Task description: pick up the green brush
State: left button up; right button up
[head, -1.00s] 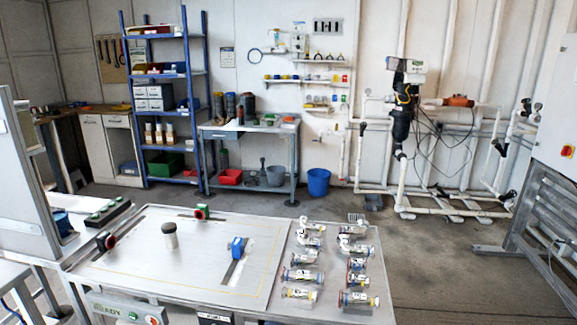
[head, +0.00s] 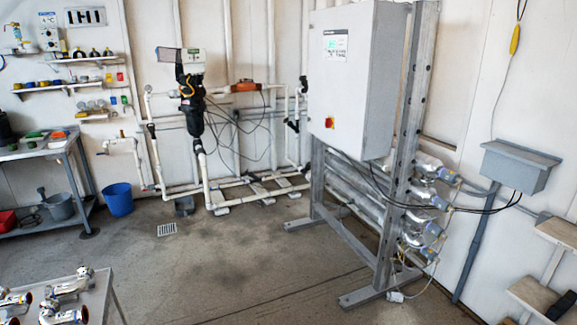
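I cannot make out a green brush for certain. A small green item (head: 35,134) lies on the grey workbench at the left edge, too small to identify. Neither of my grippers is in view.
The grey workbench (head: 62,148) has a blue bucket (head: 118,199) beside it. A table corner with metal fittings (head: 68,287) is at the lower left. A white cabinet (head: 345,80) on a metal frame stands right of centre. Pipework lines the back wall. The middle floor is clear.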

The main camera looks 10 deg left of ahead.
aim_at(38, 135)
jog(key=i+l, duration=0.2)
jog(key=i, duration=0.2)
jog(key=i+l, duration=0.2)
jog(key=i, duration=0.25)
jog(key=i+j+u, duration=0.15)
jog(key=i+u, duration=0.55)
jog(key=i, duration=0.15)
jog(key=i+l+u, duration=0.1)
jog(key=i+u, duration=0.45)
jog(key=i, duration=0.3)
jog(key=i+u, duration=0.15)
jog(key=i, duration=0.4)
jog(key=i+l+u, duration=0.2)
jog(key=i, duration=0.3)
jog(key=i+l+u, duration=0.2)
jog(key=i, duration=0.35)
jog(key=i+j+u, duration=0.3)
jog(key=i+u, duration=0.15)
jog(key=i, duration=0.15)
jog(key=i+u, duration=0.45)
jog(key=i, duration=0.2)
jog(key=i+l+u, duration=0.1)
jog(key=i+u, duration=0.3)
jog(key=i, duration=0.25)
